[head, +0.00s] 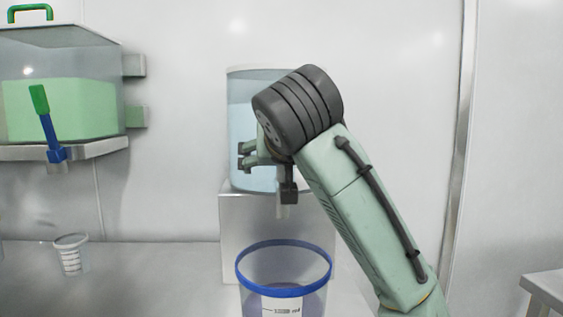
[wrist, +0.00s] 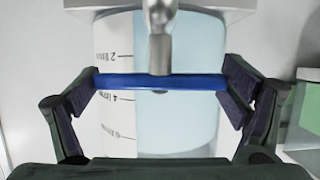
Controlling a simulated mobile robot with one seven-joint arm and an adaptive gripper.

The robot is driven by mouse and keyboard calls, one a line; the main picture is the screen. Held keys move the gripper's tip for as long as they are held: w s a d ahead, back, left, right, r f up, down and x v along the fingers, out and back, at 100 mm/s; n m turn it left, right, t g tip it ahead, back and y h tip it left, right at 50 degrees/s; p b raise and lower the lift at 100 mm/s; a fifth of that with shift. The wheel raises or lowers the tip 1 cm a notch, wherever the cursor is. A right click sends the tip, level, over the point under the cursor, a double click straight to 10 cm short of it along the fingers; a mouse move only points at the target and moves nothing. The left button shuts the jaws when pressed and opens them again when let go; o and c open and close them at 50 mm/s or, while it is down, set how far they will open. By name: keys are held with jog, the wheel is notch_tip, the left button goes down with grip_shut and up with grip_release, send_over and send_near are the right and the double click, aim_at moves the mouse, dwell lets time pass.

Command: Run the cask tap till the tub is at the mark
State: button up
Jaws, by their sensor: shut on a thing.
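The cask (head: 238,120) is a clear cylinder of pale blue liquid on a white stand. Its litre scale shows in the wrist view (wrist: 115,110). Its grey tap (wrist: 160,45) has a blue bar handle (wrist: 158,81). My gripper (wrist: 160,85) is shut on this bar, one finger at each end. In the head view my gripper (head: 267,165) is in front of the cask, and the handle is hidden. The tub (head: 285,245), clear with a blue rim, stands below the tap spout (head: 282,208). Its lower part looks bluish-purple around a white label with a black mark (head: 282,311); I cannot tell the level.
A tank of green liquid (head: 60,110) with a blue and green tap lever (head: 46,125) is at the left. A small clear measuring cup (head: 71,255) stands on the bench (head: 160,285). A grey surface (head: 545,290) is at the lower right.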

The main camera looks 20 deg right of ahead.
dwell(0.4)
jog(key=o, duration=0.9)
jog(key=v, duration=1.2)
jog(key=shift+a, duration=0.1)
